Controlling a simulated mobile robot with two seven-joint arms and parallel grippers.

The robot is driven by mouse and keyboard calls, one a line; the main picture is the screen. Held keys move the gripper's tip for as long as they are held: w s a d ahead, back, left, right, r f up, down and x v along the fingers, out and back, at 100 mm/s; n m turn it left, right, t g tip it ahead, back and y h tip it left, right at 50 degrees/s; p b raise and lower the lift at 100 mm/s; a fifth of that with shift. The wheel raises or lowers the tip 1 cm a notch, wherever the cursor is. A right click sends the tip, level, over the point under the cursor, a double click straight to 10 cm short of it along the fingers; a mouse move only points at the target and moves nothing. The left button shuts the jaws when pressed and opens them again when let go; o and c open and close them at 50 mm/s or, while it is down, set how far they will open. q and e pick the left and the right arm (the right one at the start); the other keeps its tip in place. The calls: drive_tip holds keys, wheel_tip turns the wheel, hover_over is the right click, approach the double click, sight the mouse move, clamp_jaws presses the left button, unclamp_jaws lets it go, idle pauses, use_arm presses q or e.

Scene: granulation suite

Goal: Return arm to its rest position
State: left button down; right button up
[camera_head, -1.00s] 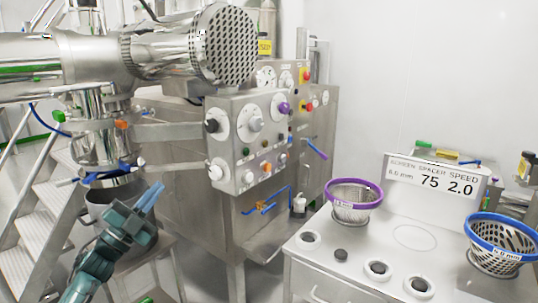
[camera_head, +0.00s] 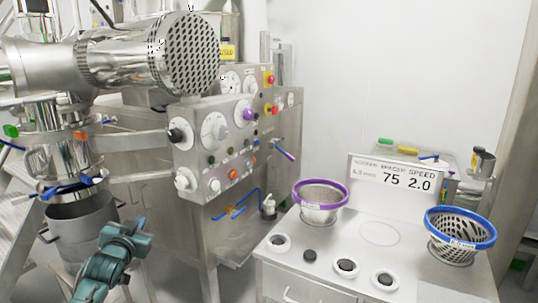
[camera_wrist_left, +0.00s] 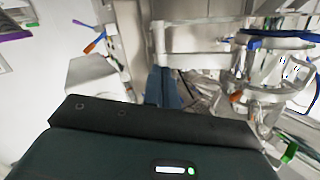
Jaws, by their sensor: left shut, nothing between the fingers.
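My left gripper (camera_head: 126,238) is teal and low at the left in the head view, in front of the machine and the metal pot (camera_head: 82,228). Its fingers are hard to make out there. In the left wrist view the fingers of my left gripper (camera_wrist_left: 160,72) show as dark blue bars close together, shut and empty. The gripper appears apart from the things around it. My right gripper is not in view.
The control panel (camera_head: 212,150) with knobs stands right of the arm. A white workbench (camera_head: 345,245) holds a purple-rimmed screen (camera_head: 320,203), a blue-rimmed screen (camera_head: 459,236) and a sign (camera_head: 395,178) reading 75 and 2.0. A perforated drum (camera_head: 184,55) hangs above.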

use_arm(q)
drive_tip(key=s+d+f+m+g+h, duration=0.1)
drive_tip(key=s+d+f, duration=0.2)
drive_tip(key=s+f, duration=0.15)
drive_tip(key=s+d+f+g+h, duration=0.1)
drive_tip(key=s+d+f, duration=0.2)
drive_tip(key=f, duration=0.3)
drive_tip(key=s+d+f+g+h, duration=0.1)
drive_tip(key=s+d+f, duration=0.3)
drive_tip(key=s, duration=0.6)
drive_tip(key=s+d+f+g+h, duration=0.1)
drive_tip(key=s+d+f, duration=0.3)
drive_tip(key=s, duration=0.6)
drive_tip(key=s+d+f+g, duration=0.2)
drive_tip(key=s+d+f, duration=0.2)
drive_tip(key=s, duration=0.6)
drive_tip(key=shift+s+d+f+n+h, duration=0.2)
drive_tip(key=shift+s+d+n+h, duration=0.15)
drive_tip(key=shift+d, duration=0.5)
